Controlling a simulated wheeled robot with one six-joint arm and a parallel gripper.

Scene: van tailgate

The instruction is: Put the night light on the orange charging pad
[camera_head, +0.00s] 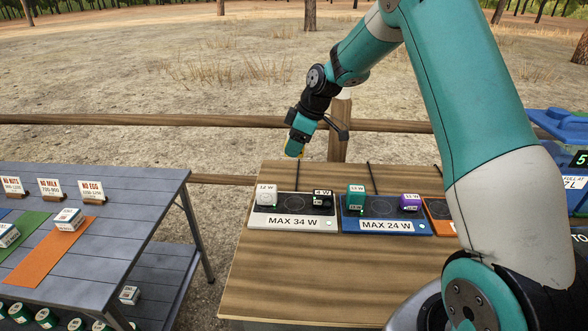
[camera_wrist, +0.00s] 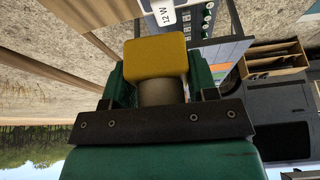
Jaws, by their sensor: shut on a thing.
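My gripper (camera_head: 299,136) is raised above and behind the left end of the wooden table, shut on a yellow-topped thing (camera_head: 294,149), likely the night light. In the wrist view the yellow block (camera_wrist: 156,57) with a grey-brown round body sits between the fingers of my gripper (camera_wrist: 160,92). It is clear of the table. The orange charging pad (camera_head: 436,207) lies at the right of the pad row. My arm hides most of it, including any devices on its right part and most of its label.
A white pad (camera_head: 261,222) marked MAX 34 W holds a white and a black device. A blue pad (camera_head: 352,225) marked MAX 24 W holds a teal and a purple device. The wooden table (camera_head: 290,270) is bare in front. A grey table (camera_head: 150,190) with boxes stands left; a rail (camera_head: 230,121) runs behind.

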